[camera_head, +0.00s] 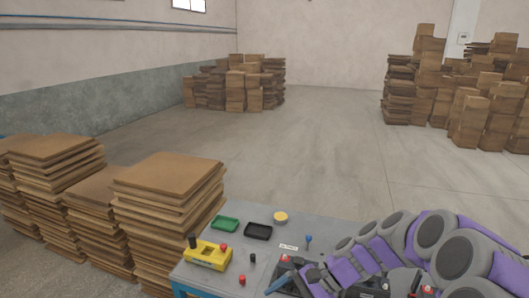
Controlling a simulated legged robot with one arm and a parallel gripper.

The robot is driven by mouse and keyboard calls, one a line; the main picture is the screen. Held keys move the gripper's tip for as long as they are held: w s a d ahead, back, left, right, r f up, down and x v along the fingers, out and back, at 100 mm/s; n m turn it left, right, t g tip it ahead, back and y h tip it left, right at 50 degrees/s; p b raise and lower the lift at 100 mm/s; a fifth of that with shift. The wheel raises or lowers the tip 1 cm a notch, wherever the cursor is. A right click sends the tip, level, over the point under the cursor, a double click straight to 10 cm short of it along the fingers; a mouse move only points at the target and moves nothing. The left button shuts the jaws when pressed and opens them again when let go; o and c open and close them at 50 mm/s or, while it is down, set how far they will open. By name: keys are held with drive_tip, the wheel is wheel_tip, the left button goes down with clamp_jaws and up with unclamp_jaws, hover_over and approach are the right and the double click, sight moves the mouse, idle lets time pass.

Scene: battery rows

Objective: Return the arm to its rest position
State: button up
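My purple and grey arm (380,250) lies across the lower right of the head view, low over the grey table (330,228). My gripper (285,284) is at the arm's left end near the bottom edge, over or beside dark items on the table. Its fingers are small and partly mixed with those dark items, so I cannot tell whether it is open or shut. I see nothing clearly held in it.
The table bears a yellow block (208,257), a green tray (225,224), a black tray (258,231), a yellow round piece (281,217) and small red, black and blue pegs. Stacked boards (170,175) stand left of it. Open floor (300,140) lies beyond.

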drive_tip(key=s+r+n+h, duration=0.3)
drive_tip(key=s+n+h, duration=0.15)
drive_tip(key=s, duration=0.85)
drive_tip(key=s+d+n+h, duration=0.4)
drive_tip(key=s+d, duration=0.5)
drive_tip(key=s, duration=0.4)
drive_tip(key=shift+r+n+t+h, duration=0.25)
drive_tip(key=shift+n+t+h, duration=0.15)
drive_tip(key=shift+h, duration=0.35)
